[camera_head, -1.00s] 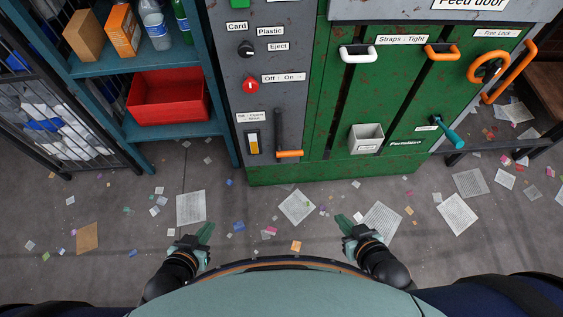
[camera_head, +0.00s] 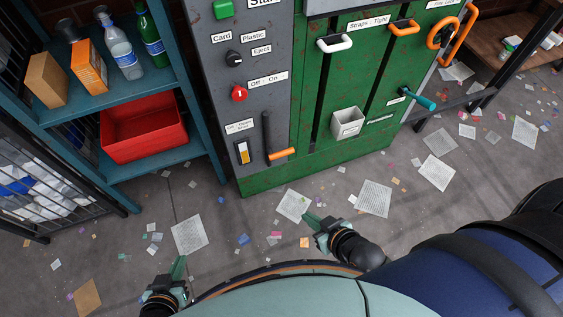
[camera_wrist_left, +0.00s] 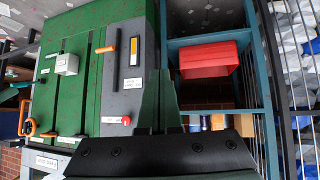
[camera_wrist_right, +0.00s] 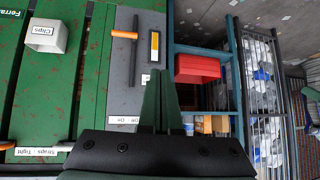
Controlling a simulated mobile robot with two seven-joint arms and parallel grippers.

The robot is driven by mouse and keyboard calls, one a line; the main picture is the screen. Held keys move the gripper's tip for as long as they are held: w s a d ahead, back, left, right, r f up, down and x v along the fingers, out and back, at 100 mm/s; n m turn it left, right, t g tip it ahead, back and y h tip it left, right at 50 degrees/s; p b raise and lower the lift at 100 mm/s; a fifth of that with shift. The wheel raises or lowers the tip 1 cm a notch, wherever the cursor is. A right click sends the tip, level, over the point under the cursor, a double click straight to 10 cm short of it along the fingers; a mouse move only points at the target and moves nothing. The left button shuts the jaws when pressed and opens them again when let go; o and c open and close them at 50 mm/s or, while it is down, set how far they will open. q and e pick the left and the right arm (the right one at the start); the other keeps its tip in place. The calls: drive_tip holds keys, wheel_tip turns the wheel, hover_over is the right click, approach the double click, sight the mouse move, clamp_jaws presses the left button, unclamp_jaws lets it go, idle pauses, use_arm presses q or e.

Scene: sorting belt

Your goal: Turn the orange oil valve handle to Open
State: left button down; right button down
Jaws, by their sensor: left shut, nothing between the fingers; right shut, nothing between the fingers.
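The orange oil valve handle (camera_head: 281,153) sticks out to the right at the foot of a dark vertical pipe, low on the grey panel. A label (camera_head: 240,127) and a yellow-and-white gauge (camera_head: 242,152) are to its left. The handle also shows in the left wrist view (camera_wrist_left: 105,49) and in the right wrist view (camera_wrist_right: 124,35). My left gripper (camera_head: 178,268) is shut and empty, low and left of the handle. My right gripper (camera_head: 315,222) is shut and empty, below and slightly right of the handle. Both are apart from it.
A blue shelf (camera_head: 196,142) with a red bin (camera_head: 145,128) stands left of the grey panel (camera_head: 225,75). The green machine (camera_head: 310,125) has a grey Clips box (camera_head: 346,123) and a teal lever (camera_head: 420,100). Scattered paper lies on the open floor.

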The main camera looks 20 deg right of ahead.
idle(0.3)
